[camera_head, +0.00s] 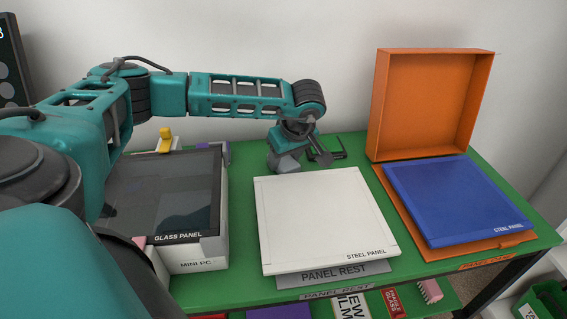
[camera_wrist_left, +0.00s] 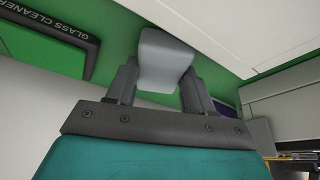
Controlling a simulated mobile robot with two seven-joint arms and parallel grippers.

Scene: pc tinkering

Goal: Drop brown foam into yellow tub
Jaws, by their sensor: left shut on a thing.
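My left gripper (camera_head: 296,152) is over the back of the green table, behind the white steel panel. In the left wrist view, the left gripper (camera_wrist_left: 155,85) is shut on a light grey block (camera_wrist_left: 163,58), which sits between its fingers. The grey block also shows in the head view (camera_head: 285,163), partly covered by the gripper. I see no brown foam and no yellow tub in either view. My right gripper is not in view.
A white steel panel (camera_head: 325,215) lies on the panel rest (camera_head: 340,275). The mini PC (camera_head: 195,255) with its glass panel (camera_head: 175,195) stands left. An open orange box (camera_head: 425,105) with a blue steel panel (camera_head: 455,200) stands right. A glass cleaner holder (camera_wrist_left: 50,40) lies near the gripper.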

